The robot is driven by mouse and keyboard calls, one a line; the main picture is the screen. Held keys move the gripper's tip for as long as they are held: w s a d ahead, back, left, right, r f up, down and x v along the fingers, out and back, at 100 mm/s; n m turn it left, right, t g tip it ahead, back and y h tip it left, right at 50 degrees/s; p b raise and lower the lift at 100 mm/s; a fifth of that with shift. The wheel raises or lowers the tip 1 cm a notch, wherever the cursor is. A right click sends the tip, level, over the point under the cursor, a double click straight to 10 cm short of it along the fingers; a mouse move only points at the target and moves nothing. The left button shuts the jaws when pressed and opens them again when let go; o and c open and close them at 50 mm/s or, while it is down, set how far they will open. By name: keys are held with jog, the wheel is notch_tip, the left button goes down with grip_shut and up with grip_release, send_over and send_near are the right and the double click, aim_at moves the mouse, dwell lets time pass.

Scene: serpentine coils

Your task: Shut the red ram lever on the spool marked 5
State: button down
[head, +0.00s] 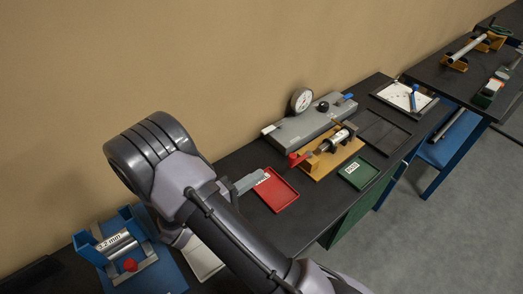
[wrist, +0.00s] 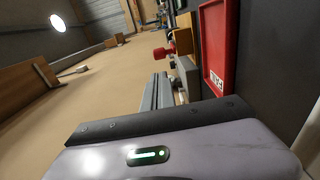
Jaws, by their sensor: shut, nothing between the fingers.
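A wooden stand (head: 330,160) on the black bench holds a silver and dark spool (head: 336,139). A red lever end (head: 294,158) sticks out at its left. The red end also shows in the wrist view (wrist: 165,51), with the stand behind it. The spool's marking is not legible, and I cannot tell how far the lever is swung. A blue stand (head: 88,250) at lower left holds another silver roller with a "mm" label and a red knob (head: 130,265). My gripper (head: 262,177) is shut and empty, left of the wooden stand, over the red tray's left edge.
A grey gauge base (head: 300,128) with a dial stands behind, near the wall. A green tray (head: 367,180) lies right. My arm hides the bench's middle left.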

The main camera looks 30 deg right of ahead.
jog(key=shift+t, duration=0.3)
jog(key=x, duration=0.6)
jog(key=b+x, duration=0.1)
jog(key=x, duration=0.3)
jog(key=shift+w+f, duration=0.15)
jog(key=shift+w, duration=0.1)
